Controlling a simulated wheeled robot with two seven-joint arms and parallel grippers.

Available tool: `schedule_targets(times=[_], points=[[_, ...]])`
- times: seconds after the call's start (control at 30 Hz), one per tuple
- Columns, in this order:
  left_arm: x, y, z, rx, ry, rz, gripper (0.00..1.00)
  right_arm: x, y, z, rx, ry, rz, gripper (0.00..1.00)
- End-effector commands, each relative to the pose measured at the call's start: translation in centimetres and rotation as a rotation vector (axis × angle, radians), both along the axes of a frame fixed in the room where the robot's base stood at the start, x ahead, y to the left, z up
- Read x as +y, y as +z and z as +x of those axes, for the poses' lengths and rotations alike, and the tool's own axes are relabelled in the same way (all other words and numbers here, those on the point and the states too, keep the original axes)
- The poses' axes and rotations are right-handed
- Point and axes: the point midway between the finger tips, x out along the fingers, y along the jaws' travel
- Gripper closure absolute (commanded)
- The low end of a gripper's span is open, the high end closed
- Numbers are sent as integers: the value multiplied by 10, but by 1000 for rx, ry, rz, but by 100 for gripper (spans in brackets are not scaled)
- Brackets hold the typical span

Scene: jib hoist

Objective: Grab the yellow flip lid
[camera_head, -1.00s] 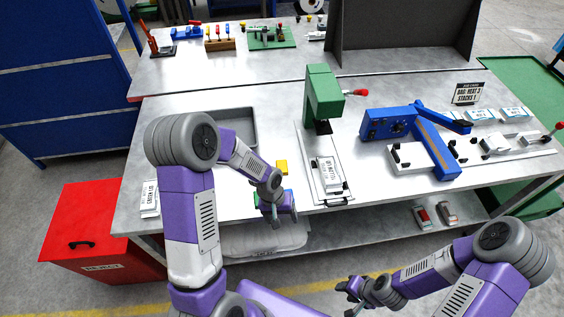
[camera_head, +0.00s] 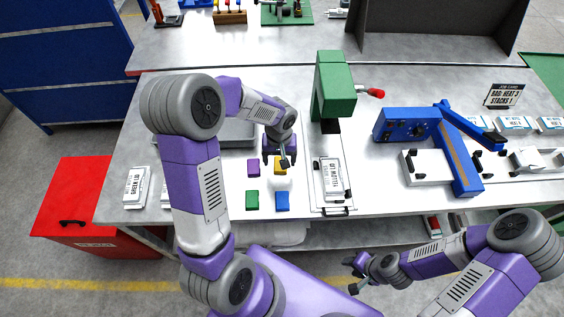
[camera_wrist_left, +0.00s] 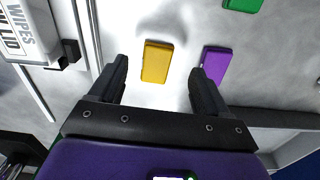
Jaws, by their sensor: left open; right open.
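The yellow flip lid (camera_head: 280,167) lies flat on the metal bench, partly hidden in the head view by my left gripper (camera_head: 279,160). In the left wrist view the yellow lid (camera_wrist_left: 157,62) lies ahead of the fingertips, between their lines and closer to the left finger. My left gripper (camera_wrist_left: 160,78) is open and empty above the bench. My right gripper (camera_head: 356,275) is low in front of the bench, away from the lids; its fingers are small in view and hold nothing visible.
A purple lid (camera_head: 254,167) lies left of the yellow one, with a green lid (camera_head: 252,200) and a blue lid (camera_head: 282,201) nearer the front. The green press (camera_head: 334,85) and its base with a wipes pack (camera_head: 331,178) stand to the right. A grey tray (camera_head: 238,133) is behind.

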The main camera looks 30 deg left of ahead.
Motion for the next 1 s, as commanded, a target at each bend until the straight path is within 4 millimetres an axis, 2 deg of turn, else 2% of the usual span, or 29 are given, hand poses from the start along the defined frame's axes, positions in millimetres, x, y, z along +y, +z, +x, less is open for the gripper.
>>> schedule_targets(times=[0.2, 0.3, 0.6, 0.9, 1.0], points=[[-1, -35, 1, 4, -1, -2, 23, 0, -5, 1, -1, 0, 0, 57], [-1, -45, 2, 3, -1, -1, 23, 0, -7, 1, -2, -1, 0, 57], [0, -48, 2, -1, -1, -2, 25, 0, -7, 1, -1, 0, 0, 57], [0, -48, 2, -1, -1, -2, 71, 0, -7, 1, -1, 0, 0, 57], [0, -48, 2, -1, -1, -2, 83, 0, -7, 1, -1, 0, 0, 57]])
